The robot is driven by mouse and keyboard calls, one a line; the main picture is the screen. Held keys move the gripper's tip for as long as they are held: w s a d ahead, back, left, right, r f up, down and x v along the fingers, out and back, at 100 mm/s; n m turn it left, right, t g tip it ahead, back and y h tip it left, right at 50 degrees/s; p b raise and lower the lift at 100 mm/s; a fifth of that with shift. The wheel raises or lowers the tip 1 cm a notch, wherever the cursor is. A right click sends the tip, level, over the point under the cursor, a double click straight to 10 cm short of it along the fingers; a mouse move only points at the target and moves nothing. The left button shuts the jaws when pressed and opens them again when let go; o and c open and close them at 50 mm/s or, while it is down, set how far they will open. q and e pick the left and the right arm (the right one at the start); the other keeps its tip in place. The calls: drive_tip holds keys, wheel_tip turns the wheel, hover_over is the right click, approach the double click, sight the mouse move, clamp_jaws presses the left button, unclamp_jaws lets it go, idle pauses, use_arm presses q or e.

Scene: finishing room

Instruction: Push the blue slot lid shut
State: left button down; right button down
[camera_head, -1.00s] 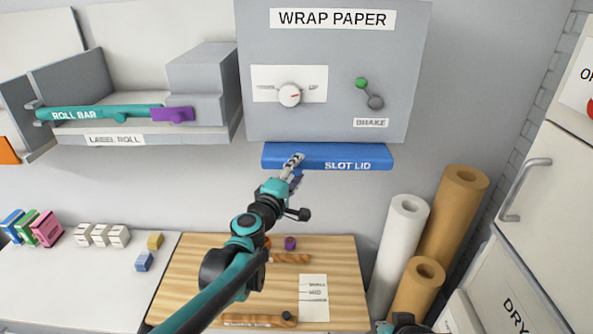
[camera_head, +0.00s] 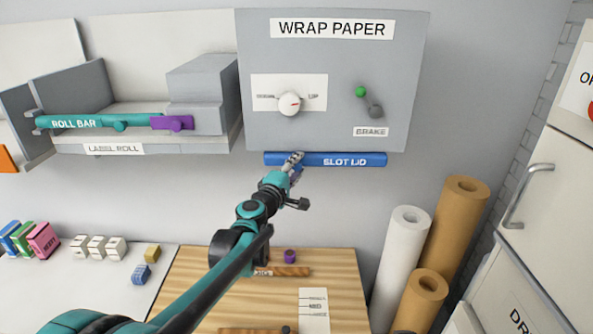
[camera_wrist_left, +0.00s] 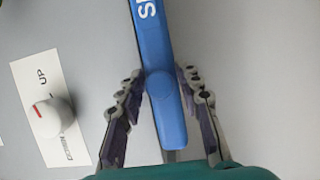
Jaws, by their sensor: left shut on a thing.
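The blue slot lid (camera_head: 345,159) is a long bar with white lettering along the lower edge of the grey WRAP PAPER panel (camera_head: 400,95). It shows face-on and thin. My left gripper (camera_head: 292,160) is at the left part of the lid. My right gripper is not in view.
A white dial (camera_head: 289,103) and a brake lever (camera_head: 375,110) are on the panel above the lid. A shelf with a teal roll bar (camera_head: 110,122) is at left. Paper rolls (camera_head: 455,225) stand at lower right. A wooden board (camera_head: 345,275) lies below.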

use_arm(q)
drive_tip(key=c, duration=1.3)
unclamp_jaws()
drive_tip(key=shift+w+r, duration=0.1)
drive_tip(key=shift+w, duration=0.2)
drive_tip(key=v, duration=1.2)
drive_tip(key=shift+f, duration=0.25)
